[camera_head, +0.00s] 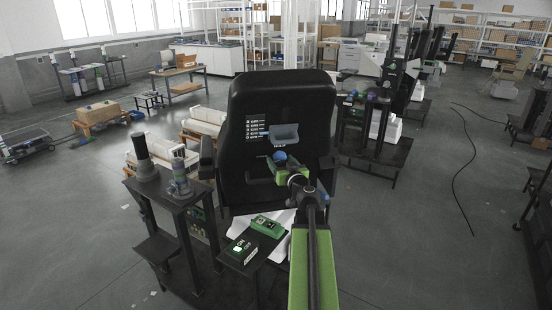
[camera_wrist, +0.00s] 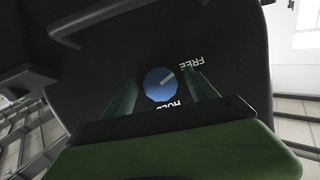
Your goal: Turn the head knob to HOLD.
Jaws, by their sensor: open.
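The head knob is a round blue knob (camera_wrist: 160,84) on a dark panel, with a pale pointer line. The line points to the upper right, toward the word FREE (camera_wrist: 190,63). The word HOLD (camera_wrist: 166,105) is upside down below the knob, partly hidden by my gripper. In the head view the blue knob (camera_head: 280,156) is on the front of the large black column head (camera_head: 270,100). My gripper (camera_wrist: 163,78) is open, with one green finger on each side of the knob. Gaps seem to show between fingers and knob. My gripper also shows in the head view (camera_head: 285,165).
A black stand with grey cylindrical parts (camera_head: 180,180) is at the left. A green box (camera_head: 268,226) and an ON/OFF box (camera_head: 242,248) sit below.

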